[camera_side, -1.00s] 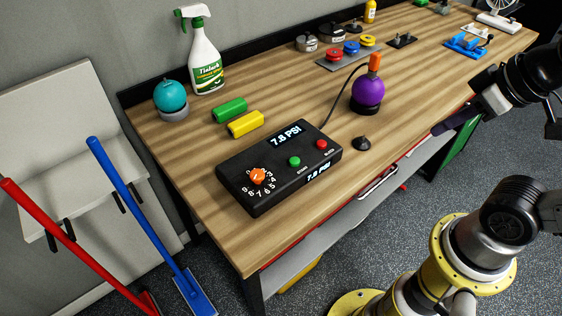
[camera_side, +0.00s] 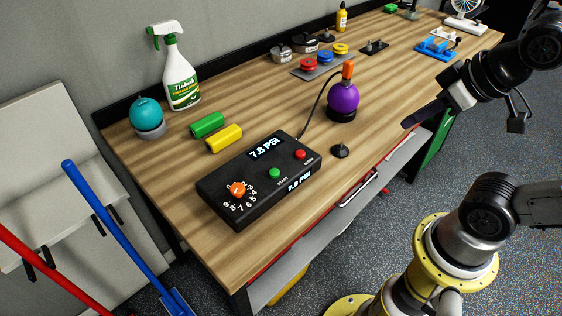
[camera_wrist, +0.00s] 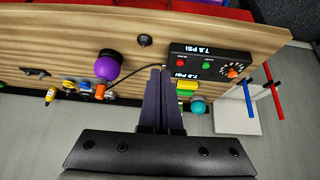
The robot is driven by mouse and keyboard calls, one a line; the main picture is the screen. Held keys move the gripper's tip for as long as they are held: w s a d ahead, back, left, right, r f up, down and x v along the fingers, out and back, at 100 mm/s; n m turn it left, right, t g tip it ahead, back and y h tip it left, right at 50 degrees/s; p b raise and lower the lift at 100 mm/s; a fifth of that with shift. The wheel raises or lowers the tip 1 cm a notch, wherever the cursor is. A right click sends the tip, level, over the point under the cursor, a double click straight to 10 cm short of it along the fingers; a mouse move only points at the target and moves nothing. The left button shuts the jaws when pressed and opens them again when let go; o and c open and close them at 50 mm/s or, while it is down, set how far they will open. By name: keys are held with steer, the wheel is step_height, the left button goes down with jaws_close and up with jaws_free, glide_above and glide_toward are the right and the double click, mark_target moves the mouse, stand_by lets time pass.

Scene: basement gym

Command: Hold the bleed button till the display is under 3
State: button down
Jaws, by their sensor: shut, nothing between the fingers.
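A black control box (camera_side: 225,197) lies on the wooden workbench. Its top display (camera_side: 264,148) reads 7.8 PSI, and the front display (camera_side: 300,181) reads the same. The red button (camera_side: 300,154), whose label is too blurred to read surely, is at the box's right end; a green button (camera_side: 274,173) is beside it. My gripper (camera_side: 406,124) is shut and empty, in the air to the right of the box and apart from it. In the wrist view my gripper's fingertips (camera_wrist: 160,70) point toward the bench, left of the red button (camera_wrist: 182,64).
An orange knob (camera_side: 237,188) is on the box's left end. A black hose runs near the purple ball (camera_side: 343,96). A small black knob-like piece (camera_side: 340,151) stands right of the box. Green (camera_side: 207,124) and yellow (camera_side: 224,138) blocks lie behind it.

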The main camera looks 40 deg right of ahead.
steer(key=w+d+r+n+t+h, duration=0.2)
steer(key=w+d+r+t, duration=0.15)
steer(key=w, duration=0.45)
steer(key=n+g+y, duration=0.1)
steer(key=n+y, duration=0.3)
steer(key=n, duration=0.6)
glide_above(305, 154)
step_height(305, 154, down, 9)
steer(key=shift+f, duration=0.15)
steer(key=shift+f, duration=4.2)
steer(key=shift+f, duration=0.1)
steer(key=shift+f, duration=0.35)
